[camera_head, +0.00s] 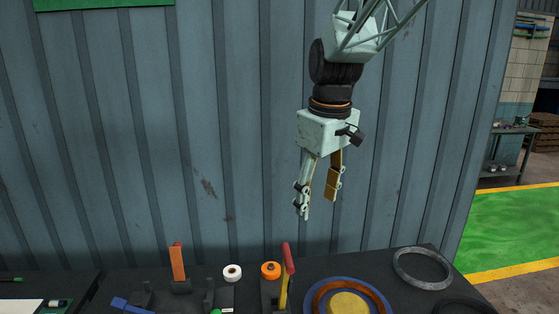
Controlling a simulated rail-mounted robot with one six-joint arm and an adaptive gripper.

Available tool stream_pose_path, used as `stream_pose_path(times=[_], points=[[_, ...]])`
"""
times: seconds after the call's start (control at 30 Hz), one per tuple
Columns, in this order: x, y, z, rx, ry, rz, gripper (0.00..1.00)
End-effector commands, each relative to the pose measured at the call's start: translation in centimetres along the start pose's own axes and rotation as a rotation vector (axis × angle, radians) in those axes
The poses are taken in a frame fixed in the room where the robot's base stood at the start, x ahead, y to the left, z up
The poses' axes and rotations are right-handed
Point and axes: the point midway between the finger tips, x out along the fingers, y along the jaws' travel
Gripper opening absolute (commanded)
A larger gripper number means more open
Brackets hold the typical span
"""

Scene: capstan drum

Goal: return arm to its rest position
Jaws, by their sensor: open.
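My gripper (319,206) hangs pointing down from my arm, in the upper right middle of the head view. Its two fingers are apart and nothing is between them. It is in the air above the dark workbench (436,262), in front of the grey corrugated wall, and appears apart from everything on the bench. On the bench below it, a round piece with a blue rim (313,308), a brown ring and a yellow centre is cut off by the bottom edge. I cannot tell whether this is the capstan drum.
An orange upright piece (178,263), a white roll (232,272), an orange roll (271,270) and a red-topped upright handle (288,259) stand on the bench. A grey ring (422,268) lies at the right. The space around my gripper is clear.

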Motion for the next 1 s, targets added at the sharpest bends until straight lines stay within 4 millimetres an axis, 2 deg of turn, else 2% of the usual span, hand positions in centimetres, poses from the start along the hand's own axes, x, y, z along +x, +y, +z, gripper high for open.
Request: stream_pose_path(times=[0.43,1.0], points=[[-5.6,-1.8,6.2,0.12,0.043,0.031,0.53],[-10.8,-5.0,14.4,0.272,0.099,0.066,0.53]])
